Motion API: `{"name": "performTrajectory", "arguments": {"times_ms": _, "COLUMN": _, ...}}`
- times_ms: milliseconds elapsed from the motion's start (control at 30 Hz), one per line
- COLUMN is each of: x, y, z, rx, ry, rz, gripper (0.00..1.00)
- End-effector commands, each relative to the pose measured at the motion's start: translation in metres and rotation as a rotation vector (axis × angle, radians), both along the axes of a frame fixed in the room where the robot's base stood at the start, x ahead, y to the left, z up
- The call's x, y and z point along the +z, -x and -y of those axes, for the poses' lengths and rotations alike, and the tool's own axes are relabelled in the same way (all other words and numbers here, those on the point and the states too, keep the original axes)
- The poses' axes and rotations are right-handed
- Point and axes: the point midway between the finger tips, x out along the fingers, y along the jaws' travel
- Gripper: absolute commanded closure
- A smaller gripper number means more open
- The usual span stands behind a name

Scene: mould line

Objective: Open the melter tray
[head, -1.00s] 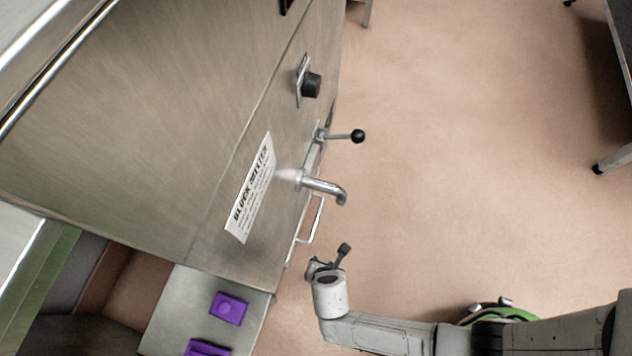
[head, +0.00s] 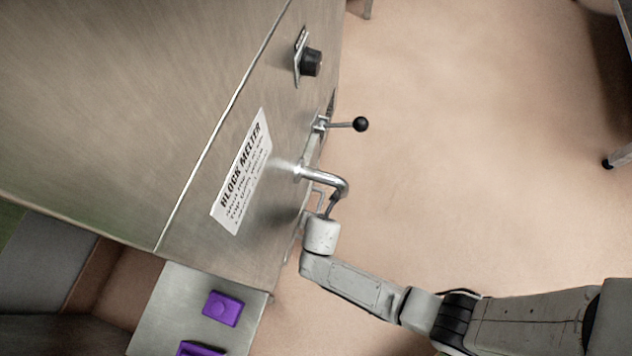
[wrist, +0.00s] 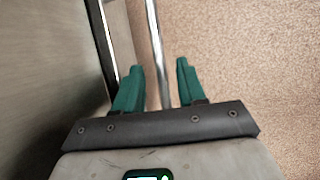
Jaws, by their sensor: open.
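The block melter (head: 130,110) is a large brushed-steel cabinet filling the left of the head view, with a white label (head: 241,172). The tray's bar handle (head: 318,190) is on its front face, low down below the bent spout, partly hidden by my arm and the spout. In the wrist view a bright metal bar (wrist: 153,45), which looks like this handle, runs between the two green fingers of my gripper (wrist: 158,68). The fingers are open, with a gap on the bar's right side. The tray front is mostly hidden, and I see no gap around it.
The bent spout (head: 325,178) juts out just above my gripper. A lever with a black ball (head: 360,124) and a black knob (head: 311,62) stick out higher up. Purple moulds (head: 223,308) lie on a steel surface at lower left.

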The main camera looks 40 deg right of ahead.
Motion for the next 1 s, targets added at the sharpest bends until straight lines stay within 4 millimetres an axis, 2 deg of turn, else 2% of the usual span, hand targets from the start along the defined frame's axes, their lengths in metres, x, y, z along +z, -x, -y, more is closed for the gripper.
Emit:
{"name": "performTrajectory", "arguments": {"times_ms": 367, "x": -0.0050, "y": -0.0020, "z": 0.0011, "rx": 0.000, "ry": 0.000, "rz": 0.000, "gripper": 0.60}}
{"name": "performTrajectory", "arguments": {"times_ms": 800, "x": -0.0051, "y": -0.0018, "z": 0.0010, "rx": 0.000, "ry": 0.000, "rz": 0.000, "gripper": 1.00}}
{"name": "performTrajectory", "arguments": {"times_ms": 1000, "x": -0.0052, "y": -0.0017, "z": 0.0009, "rx": 0.000, "ry": 0.000, "rz": 0.000, "gripper": 1.00}}
